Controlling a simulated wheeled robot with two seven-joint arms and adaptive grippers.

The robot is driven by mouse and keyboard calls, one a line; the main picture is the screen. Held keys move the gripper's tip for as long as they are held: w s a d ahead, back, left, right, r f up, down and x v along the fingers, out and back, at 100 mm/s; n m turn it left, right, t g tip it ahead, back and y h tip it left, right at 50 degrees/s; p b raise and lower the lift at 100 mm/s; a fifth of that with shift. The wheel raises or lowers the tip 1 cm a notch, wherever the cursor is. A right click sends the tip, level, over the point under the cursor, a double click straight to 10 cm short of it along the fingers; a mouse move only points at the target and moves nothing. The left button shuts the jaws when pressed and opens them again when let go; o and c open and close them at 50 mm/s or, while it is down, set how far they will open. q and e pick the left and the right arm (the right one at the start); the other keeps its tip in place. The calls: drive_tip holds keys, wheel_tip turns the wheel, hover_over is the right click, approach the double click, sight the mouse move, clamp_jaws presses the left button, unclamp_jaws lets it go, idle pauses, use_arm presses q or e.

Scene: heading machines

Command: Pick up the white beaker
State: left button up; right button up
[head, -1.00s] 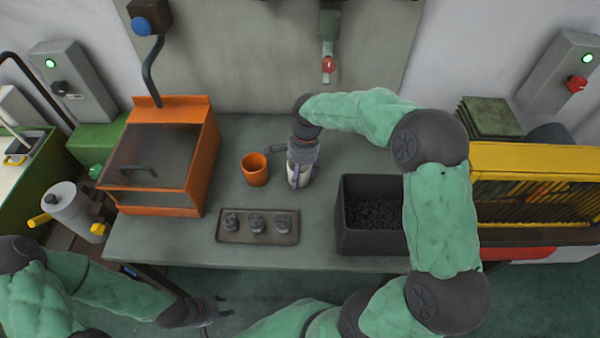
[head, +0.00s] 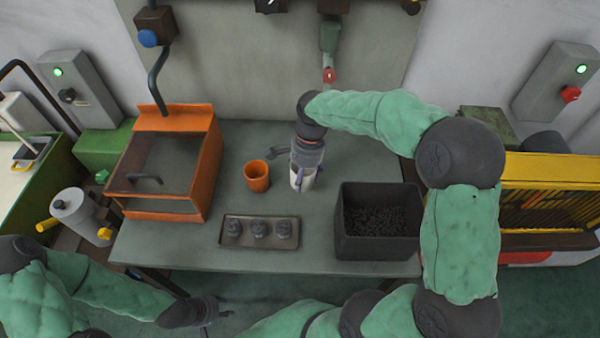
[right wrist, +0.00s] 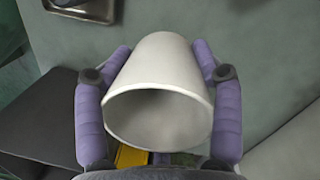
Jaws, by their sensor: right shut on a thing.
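The white beaker (head: 302,180) is at the middle of the grey table, below my right gripper (head: 300,174). In the right wrist view the beaker (right wrist: 160,88) has its open mouth toward the camera. The purple fingers of the right gripper (right wrist: 160,75) are on its two sides, shut on it. In the head view the gripper partly hides the beaker, and I cannot tell whether its base touches the table. My left gripper (head: 221,306) is low at the front, away from the table top, and its jaw gap is too small to judge.
An orange mug (head: 257,176) stands just left of the beaker. A tray (head: 233,241) with three dark pieces lies in front. A black bin (head: 378,250) of dark granules is at right. An orange box with a clear lid (head: 165,165) stands at left.

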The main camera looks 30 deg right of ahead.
drive_tip(key=s+a+r+p, duration=0.2)
drive_tip(key=s+r, duration=0.4)
drive_tip(key=s, duration=0.4)
drive_tip(key=shift+a, duration=0.55)
